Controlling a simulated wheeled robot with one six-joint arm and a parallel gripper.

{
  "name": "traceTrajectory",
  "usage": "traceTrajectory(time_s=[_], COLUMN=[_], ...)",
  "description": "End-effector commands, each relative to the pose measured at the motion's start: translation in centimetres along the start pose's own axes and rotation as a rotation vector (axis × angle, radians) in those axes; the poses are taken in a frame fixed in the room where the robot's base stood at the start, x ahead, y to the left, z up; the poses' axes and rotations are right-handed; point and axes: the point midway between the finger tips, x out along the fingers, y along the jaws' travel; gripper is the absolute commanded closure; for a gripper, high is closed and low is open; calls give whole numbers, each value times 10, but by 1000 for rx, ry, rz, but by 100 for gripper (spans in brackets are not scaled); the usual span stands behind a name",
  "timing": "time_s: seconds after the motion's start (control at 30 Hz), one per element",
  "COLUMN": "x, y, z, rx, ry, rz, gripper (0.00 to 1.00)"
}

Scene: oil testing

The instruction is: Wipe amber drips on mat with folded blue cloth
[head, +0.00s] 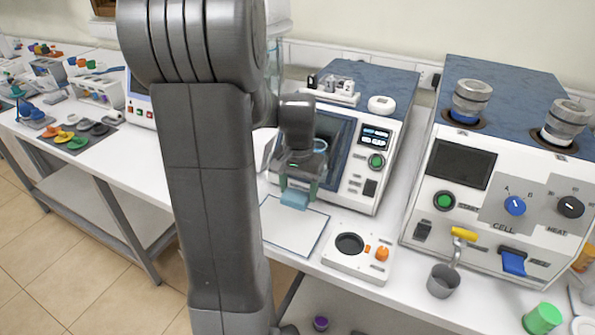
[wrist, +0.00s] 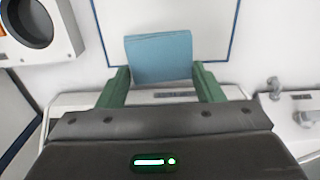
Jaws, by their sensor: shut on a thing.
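My gripper (head: 297,189) is shut on the folded blue cloth (head: 294,200), in front of the middle machine. In the wrist view, the cloth (wrist: 160,57) sits between the two green fingers (wrist: 160,74) and extends beyond their tips. The white mat (head: 290,232) with a dark outline lies on the bench, just below and in front of the cloth in the head view. The mat also shows in the wrist view (wrist: 210,30), with the cloth over it. I cannot tell whether the cloth touches it. I can make out no amber drips on the visible mat; my arm hides its left part.
A white block with a dark round well (head: 349,244) and orange knobs stands right of the mat. A grey cup (head: 443,281) is farther right, before the large tester (head: 480,190). The middle machine (head: 371,185) stands close behind my gripper. A green cup (head: 542,319) is at the lower right.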

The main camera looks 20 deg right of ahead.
Motion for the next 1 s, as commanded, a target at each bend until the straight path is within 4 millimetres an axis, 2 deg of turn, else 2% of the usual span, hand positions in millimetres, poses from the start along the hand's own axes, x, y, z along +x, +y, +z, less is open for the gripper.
traceTrajectory(time_s=[0.1,0.3,1.0], x=[-16,-29,-28], y=[-1,-1,-1], z=[0,0,0], rx=[-2,-4,-4], ry=[1,0,0], rz=[0,0,0], gripper=[61,61,61])
